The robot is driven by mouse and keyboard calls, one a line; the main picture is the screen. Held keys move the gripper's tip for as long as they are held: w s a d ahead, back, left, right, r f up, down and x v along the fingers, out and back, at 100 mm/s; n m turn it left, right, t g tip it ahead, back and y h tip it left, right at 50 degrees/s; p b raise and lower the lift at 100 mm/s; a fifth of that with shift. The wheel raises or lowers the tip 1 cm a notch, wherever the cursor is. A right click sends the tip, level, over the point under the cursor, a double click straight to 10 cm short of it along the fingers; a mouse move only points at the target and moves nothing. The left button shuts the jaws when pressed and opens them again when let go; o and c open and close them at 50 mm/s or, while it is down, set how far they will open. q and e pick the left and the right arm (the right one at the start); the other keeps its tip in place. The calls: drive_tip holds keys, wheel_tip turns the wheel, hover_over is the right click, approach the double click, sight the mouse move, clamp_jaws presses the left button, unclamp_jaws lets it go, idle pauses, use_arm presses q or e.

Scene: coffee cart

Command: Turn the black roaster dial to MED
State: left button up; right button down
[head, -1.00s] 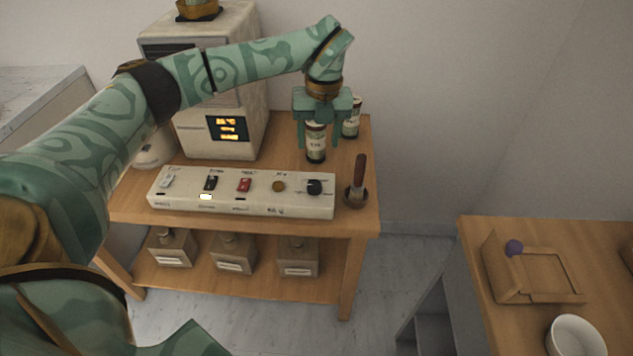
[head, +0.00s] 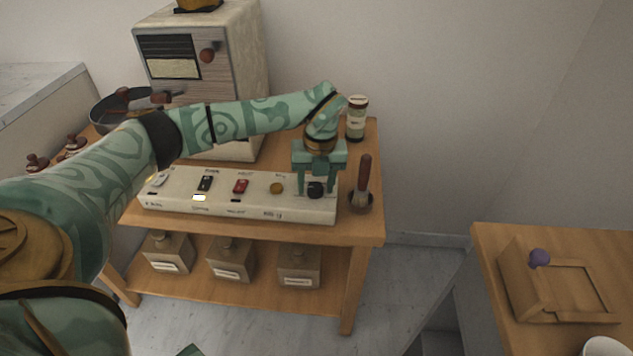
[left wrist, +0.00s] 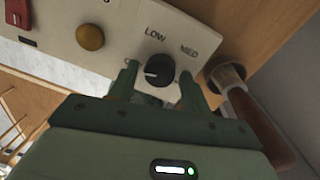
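The black roaster dial (head: 314,187) sits at the right end of the white control panel (head: 240,212). My left gripper (head: 317,193) is open and pointing down, with one finger on each side of the dial. Small gaps seem to show between fingers and dial; contact is hard to tell. My right gripper is not in view.
A yellow-brown button (head: 277,188) and a red switch (head: 240,186) lie left of the dial. A wooden-handled brush (head: 363,185) stands in a holder close on the right. A jar (head: 357,118) stands behind. The roaster (head: 244,60) is at the back left.

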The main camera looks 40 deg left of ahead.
use_arm(q)
drive_tip(key=c, duration=0.7)
drive_tip(key=shift+r, duration=0.1)
